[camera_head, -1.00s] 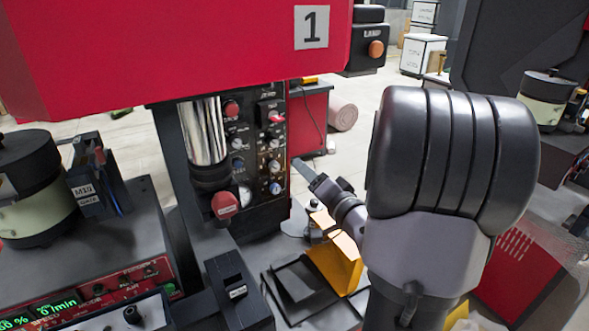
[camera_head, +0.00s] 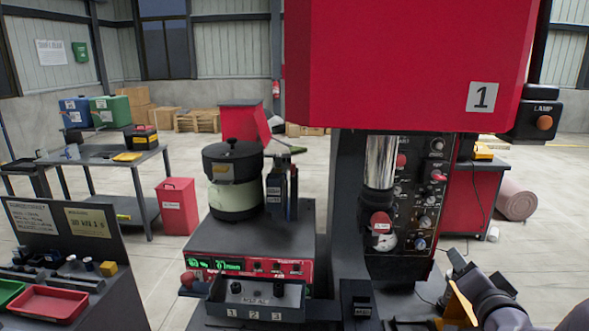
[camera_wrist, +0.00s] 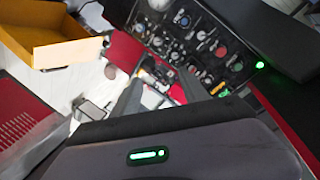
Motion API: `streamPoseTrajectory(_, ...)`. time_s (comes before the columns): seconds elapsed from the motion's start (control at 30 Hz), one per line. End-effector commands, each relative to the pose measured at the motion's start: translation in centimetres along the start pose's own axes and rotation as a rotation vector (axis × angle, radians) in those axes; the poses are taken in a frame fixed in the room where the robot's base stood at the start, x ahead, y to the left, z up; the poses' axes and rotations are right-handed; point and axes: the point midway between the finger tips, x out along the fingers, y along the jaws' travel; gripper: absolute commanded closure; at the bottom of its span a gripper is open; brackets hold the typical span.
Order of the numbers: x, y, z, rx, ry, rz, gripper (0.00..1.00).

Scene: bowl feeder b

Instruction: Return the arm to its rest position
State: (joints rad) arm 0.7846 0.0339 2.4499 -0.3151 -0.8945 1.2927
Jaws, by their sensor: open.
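My gripper (camera_wrist: 163,92) shows in the wrist view with its two grey fingers apart and nothing clear held between them. Its dark housing with a green light fills the bottom of that view. In the head view, my arm is cut off at the lower right corner, beside the red press (camera_head: 405,65) marked 1. The yellow bin (camera_head: 457,306) is partly hidden by my arm; in the wrist view a yellow open bin (camera_wrist: 68,52) lies at the upper left, apart from the fingers.
The press control panel (camera_head: 425,195) is close to my arm, and also shows in the wrist view (camera_wrist: 195,40). The bowl feeder (camera_head: 233,180) stands left of the press. A red tray (camera_head: 47,303) is at the lower left. Open floor lies behind.

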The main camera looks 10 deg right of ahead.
Motion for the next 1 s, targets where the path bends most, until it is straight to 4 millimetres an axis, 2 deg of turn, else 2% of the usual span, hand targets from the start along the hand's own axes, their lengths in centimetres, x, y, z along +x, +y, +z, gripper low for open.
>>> streamPoseTrajectory(0.17,-2.3,-2.5,3.4,-0.109,-0.088,0.118,0.48)
streamPoseTrajectory(0.27,-5.4,-4.1,7.1,-0.181,-0.205,0.182,0.48)
streamPoseTrajectory(0.37,-11.1,-5.9,13.1,-0.269,-0.422,0.209,0.48)
streamPoseTrajectory(0.43,-16.0,-6.9,17.5,-0.329,-0.601,0.187,0.48)
streamPoseTrajectory(0.5,-20.4,-7.6,20.7,-0.379,-0.754,0.144,0.48)
streamPoseTrajectory(0.6,-25.0,-8.1,23.5,-0.428,-0.905,0.082,0.48)
streamPoseTrajectory(0.73,-27.4,-8.3,24.8,-0.453,-0.987,0.048,0.48)
streamPoseTrajectory(1.0,-27.5,-8.3,24.8,-0.453,-0.991,0.048,0.48)
